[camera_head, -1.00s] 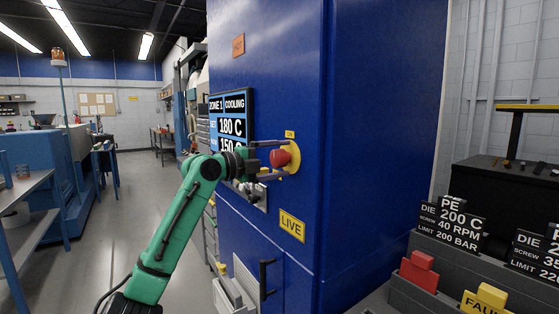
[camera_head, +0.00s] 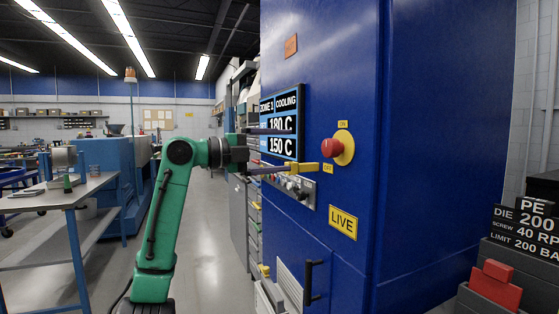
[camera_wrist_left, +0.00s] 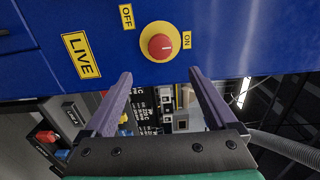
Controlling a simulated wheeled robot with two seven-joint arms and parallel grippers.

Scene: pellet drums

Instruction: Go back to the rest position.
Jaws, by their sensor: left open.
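My left gripper (camera_head: 298,151) is in front of the tall blue cabinet (camera_head: 345,60) in the head view, to the left of the red knob (camera_head: 330,147). The knob sits on a round yellow plate (camera_head: 346,148), between the ON and OFF labels. In the left wrist view the gripper's two purple fingers (camera_wrist_left: 161,75) are wide apart with nothing between them. The knob (camera_wrist_left: 159,46) shows beyond the fingertips there, clear of both. My green left arm (camera_head: 165,210) is raised from the lower left. My right gripper is not in view.
The cabinet carries a ZONE 1 display (camera_head: 282,125), a LIVE label (camera_head: 343,222) and a black handle (camera_head: 313,280). A metal bench (camera_head: 75,195) stands at the left. Grey floor (camera_head: 205,220) lies open between bench and cabinet. Grey bins with a red block (camera_head: 497,272) are at right.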

